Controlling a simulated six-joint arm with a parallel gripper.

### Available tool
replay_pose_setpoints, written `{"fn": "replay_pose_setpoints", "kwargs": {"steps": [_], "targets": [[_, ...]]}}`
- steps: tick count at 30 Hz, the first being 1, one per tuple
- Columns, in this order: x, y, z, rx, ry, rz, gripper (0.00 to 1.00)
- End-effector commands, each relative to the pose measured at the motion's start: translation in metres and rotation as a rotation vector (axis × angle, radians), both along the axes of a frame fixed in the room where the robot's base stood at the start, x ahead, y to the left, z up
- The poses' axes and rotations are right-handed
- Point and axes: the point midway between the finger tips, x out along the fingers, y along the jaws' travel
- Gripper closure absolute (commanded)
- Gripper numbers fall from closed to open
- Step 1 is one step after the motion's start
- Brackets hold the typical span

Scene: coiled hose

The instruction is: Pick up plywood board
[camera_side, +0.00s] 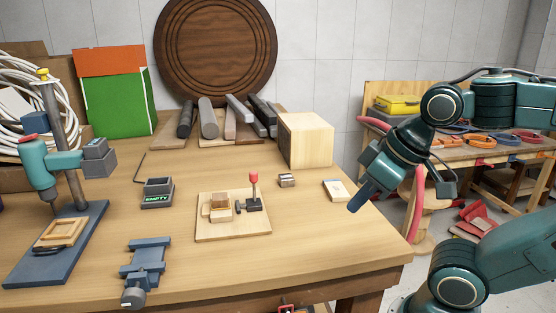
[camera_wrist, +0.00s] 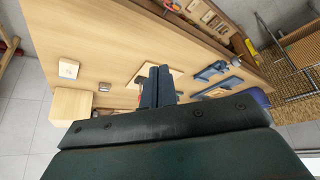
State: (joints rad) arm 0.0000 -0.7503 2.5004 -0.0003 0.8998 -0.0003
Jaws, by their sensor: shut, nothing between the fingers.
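A flat, light plywood board (camera_side: 208,235) lies on the table, with wooden blocks and a red-handled toggle clamp (camera_side: 254,190) on it. It shows partly behind my fingers in the wrist view. A smaller light board (camera_side: 336,191) with a pale patch lies to its right, near the table's right side; it also shows in the wrist view (camera_wrist: 69,69). I cannot tell which of the two is the task's board. My gripper (camera_side: 357,206) is shut and empty, just right of the small board in the side view, pointing down and left. Its dark fingers (camera_wrist: 157,80) also show in the wrist view.
A wooden box (camera_side: 306,141) stands behind the small board. A small metal block (camera_side: 286,180) lies left of it. A dark bin marked EMPTY (camera_side: 158,192), a blue vise (camera_side: 145,264) and a drill press (camera_side: 65,170) stand further left. The front right tabletop is clear.

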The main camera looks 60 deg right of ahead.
Motion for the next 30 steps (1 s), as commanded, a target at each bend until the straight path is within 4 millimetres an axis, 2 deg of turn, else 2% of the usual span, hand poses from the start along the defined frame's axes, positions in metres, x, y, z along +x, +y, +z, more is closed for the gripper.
{"fn": "replay_pose_setpoints", "kwargs": {"steps": [3,4,15,16,25,30], "targets": [[0.0001,0.0000,0.0000,0.000,0.000,0.000,1.00],[0.0001,0.0000,0.0000,0.000,0.000,0.000,0.96],[0.0001,-0.0001,0.0000,0.000,0.000,-0.001,0.23],[0.0001,0.0000,0.0000,0.000,0.000,-0.001,0.20],[0.0007,-0.0001,0.0006,-0.001,0.001,0.003,0.20],[0.0080,-0.0004,0.0061,-0.025,0.012,0.044,0.20]]}}
